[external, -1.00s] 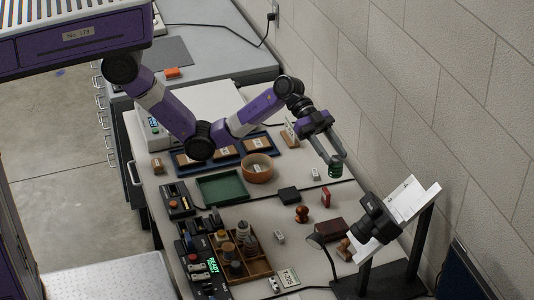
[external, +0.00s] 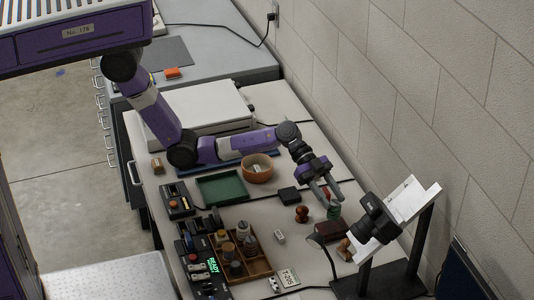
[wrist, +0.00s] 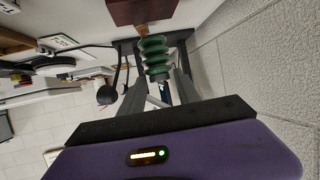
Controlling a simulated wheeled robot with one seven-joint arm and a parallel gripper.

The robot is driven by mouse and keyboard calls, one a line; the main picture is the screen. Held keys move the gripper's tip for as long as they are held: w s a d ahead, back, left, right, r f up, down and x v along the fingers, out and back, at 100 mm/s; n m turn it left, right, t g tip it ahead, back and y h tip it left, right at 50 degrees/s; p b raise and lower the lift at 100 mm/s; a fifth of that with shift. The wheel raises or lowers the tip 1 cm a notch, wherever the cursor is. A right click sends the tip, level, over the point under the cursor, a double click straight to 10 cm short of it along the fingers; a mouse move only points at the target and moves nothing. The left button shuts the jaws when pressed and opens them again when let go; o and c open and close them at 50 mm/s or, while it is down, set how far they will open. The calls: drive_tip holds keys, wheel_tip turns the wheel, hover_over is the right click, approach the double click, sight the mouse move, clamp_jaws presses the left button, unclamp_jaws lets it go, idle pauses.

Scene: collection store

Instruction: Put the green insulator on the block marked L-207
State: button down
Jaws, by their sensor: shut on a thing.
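My gripper (external: 333,200) is shut on the green insulator (external: 333,212) and holds it by the dark red box, near the wall side of the table. In the wrist view the ribbed green insulator (wrist: 155,58) sits between the two fingers, with the dark red box (wrist: 140,11) just beyond it. I cannot tell whether the insulator touches the box or the table. The labelled blocks on the blue tray are hidden behind my arm, and I cannot read L-207 on any block.
A camera on a stand (external: 378,222) is close to the right of my gripper. A wooden stamp (external: 302,214) and a black box (external: 289,195) are to its left. The green tray (external: 221,190), the round bowl (external: 258,175) and a wooden rack (external: 262,268) stand farther left.

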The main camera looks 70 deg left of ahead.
drive_tip(key=shift+f, duration=1.85)
drive_tip(key=shift+f, duration=0.15)
drive_tip(key=c, duration=0.9)
unclamp_jaws()
drive_tip(key=shift+o, duration=0.2)
drive_tip(key=shift+r, duration=0.25)
drive_tip(key=v, duration=1.2)
drive_tip(key=shift+b, duration=0.4)
